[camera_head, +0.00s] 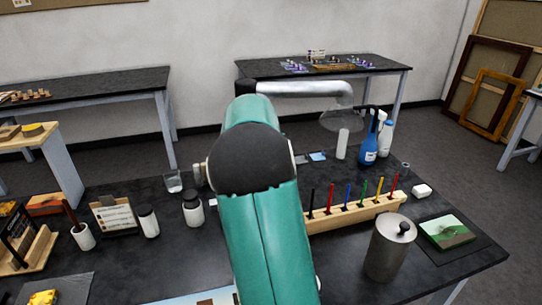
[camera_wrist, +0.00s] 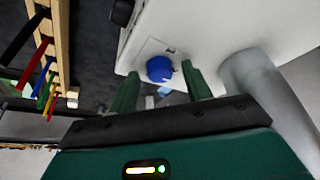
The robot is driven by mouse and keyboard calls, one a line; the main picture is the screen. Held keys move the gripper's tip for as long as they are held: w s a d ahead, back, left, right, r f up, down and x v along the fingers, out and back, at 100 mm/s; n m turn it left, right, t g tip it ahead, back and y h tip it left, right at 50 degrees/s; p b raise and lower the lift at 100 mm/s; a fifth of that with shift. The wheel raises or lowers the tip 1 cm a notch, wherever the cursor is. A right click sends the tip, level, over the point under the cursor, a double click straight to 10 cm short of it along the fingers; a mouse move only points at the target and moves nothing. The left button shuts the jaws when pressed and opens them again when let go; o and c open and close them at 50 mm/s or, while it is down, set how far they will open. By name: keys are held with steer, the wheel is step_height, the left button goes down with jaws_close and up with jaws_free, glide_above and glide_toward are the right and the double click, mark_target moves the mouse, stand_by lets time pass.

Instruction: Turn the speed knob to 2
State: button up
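The blue speed knob (camera_wrist: 158,68) sits on a panel of a white unit (camera_wrist: 205,35) in the wrist view. Small dark marks show beside the knob, too small to read, so I cannot tell its setting. My gripper (camera_wrist: 160,76) is open, its two green fingers apart, one on each side of the knob in the picture. I cannot tell whether the fingers touch it or stop short. In the head view my arm hides the gripper, the knob and the unit's body.
A grey pipe (camera_wrist: 262,88) stands close to the right finger. In the head view, a silver duct (camera_head: 300,88) with a clear hood extends over the table. A wooden rack (camera_head: 352,213) of coloured tools, a metal canister (camera_head: 388,250) and a blue spray bottle (camera_head: 369,145) stand right of my arm.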

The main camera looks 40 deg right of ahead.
steer(key=v, duration=1.4)
steer(key=shift+a+f, duration=0.1)
steer(key=s+a+n+t+y, duration=0.15)
steer(key=s+a+n, duration=0.25)
steer(key=a, duration=0.7)
steer(key=s+a+n+t+y, duration=0.1)
steer(key=s+a+n+t, duration=0.2)
steer(key=a, duration=0.7)
steer(key=s+a+f+n+y, duration=0.1)
steer(key=s+a+f+n, duration=0.3)
steer(key=s+a, duration=0.3)
steer(key=s+a+f+n, duration=0.3)
steer(key=s+a+f, duration=0.1)
steer(key=s+a, duration=0.3)
steer(key=shift+s+a+f+n+y, duration=0.2)
steer(key=shift+s+a+n+y, duration=0.15)
steer(key=shift+a, duration=0.6)
